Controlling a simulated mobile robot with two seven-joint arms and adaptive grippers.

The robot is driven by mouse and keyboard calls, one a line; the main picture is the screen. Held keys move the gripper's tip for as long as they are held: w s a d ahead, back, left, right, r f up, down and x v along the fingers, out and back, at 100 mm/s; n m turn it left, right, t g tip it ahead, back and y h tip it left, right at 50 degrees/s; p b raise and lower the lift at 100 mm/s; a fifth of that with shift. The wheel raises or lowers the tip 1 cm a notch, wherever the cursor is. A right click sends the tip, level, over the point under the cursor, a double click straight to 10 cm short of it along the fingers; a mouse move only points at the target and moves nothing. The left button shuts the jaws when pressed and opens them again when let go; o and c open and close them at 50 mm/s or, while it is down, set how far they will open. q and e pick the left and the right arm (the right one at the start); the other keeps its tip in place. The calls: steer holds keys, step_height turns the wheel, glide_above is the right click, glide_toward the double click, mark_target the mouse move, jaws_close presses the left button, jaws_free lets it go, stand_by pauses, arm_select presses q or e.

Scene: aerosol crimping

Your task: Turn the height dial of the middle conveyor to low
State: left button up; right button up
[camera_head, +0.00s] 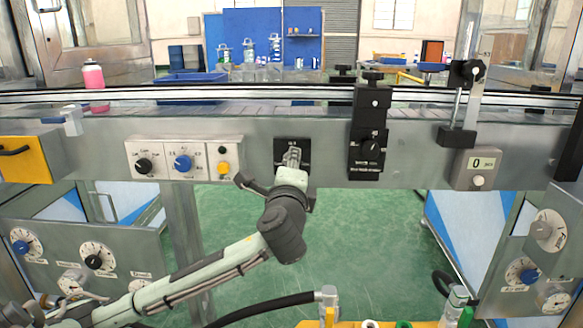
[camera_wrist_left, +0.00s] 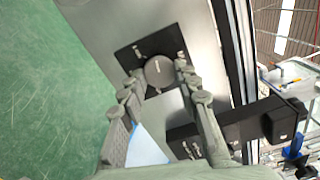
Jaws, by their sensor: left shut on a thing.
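In the head view this black plate (camera_head: 281,146) is on the front of the middle conveyor (camera_head: 262,130), and my gripper hides most of the dial. My left gripper (camera_head: 291,159) reaches it from below. In the left wrist view the left gripper (camera_wrist_left: 162,80) has its fingers on either side of the dial, shut on it. My right gripper is not in view.
Left of the dial is a control panel with a black knob (camera_head: 144,165), a blue knob (camera_head: 182,163) and a yellow button (camera_head: 223,168). Right of it stands a black bracket (camera_head: 367,135). Green floor lies below.

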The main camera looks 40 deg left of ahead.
arm_select(q)
steer(key=shift+n+b, duration=0.3)
steer(key=shift+n, duration=3.7)
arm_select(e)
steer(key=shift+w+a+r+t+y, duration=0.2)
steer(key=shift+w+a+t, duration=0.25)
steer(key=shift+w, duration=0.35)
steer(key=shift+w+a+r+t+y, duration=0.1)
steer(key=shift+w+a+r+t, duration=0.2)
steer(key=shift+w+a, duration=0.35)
arm_select(q)
steer(key=shift+n, duration=0.3)
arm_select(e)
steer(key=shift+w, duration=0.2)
arm_select(q)
steer(key=o, duration=1.2)
steer(key=shift+c, duration=0.2)
steer(key=v, duration=0.7)
steer(key=shift+s, duration=0.3)
steer(key=shift+d, duration=0.15)
